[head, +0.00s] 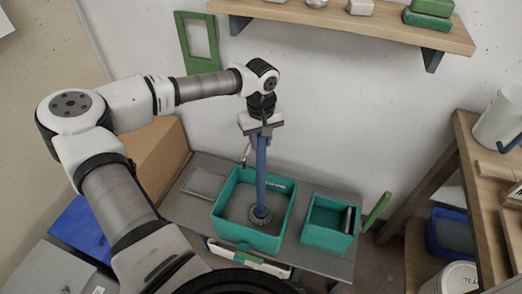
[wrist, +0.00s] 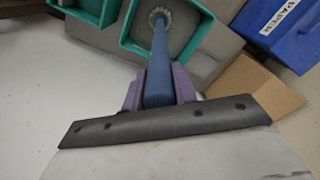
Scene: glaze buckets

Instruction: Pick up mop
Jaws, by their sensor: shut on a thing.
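The mop (head: 261,175) has a blue handle and a round grey head. It stands nearly upright, with its head low inside the larger teal bucket (head: 219,225); I cannot tell whether the head touches the bottom. My gripper (head: 261,138) is shut on the upper part of the handle. In the wrist view the purple fingers of my gripper (wrist: 159,88) close on both sides of the mop handle (wrist: 160,60), and the mop head shows at the far end inside the bucket.
A smaller teal bucket (head: 325,238) stands to the right on the grey bench (head: 195,210). A wooden shelf (head: 350,22) hangs on the wall above. A wooden rack (head: 465,170) stands at the right. A cardboard box (head: 160,160) and a blue bin (head: 80,228) are at the left.

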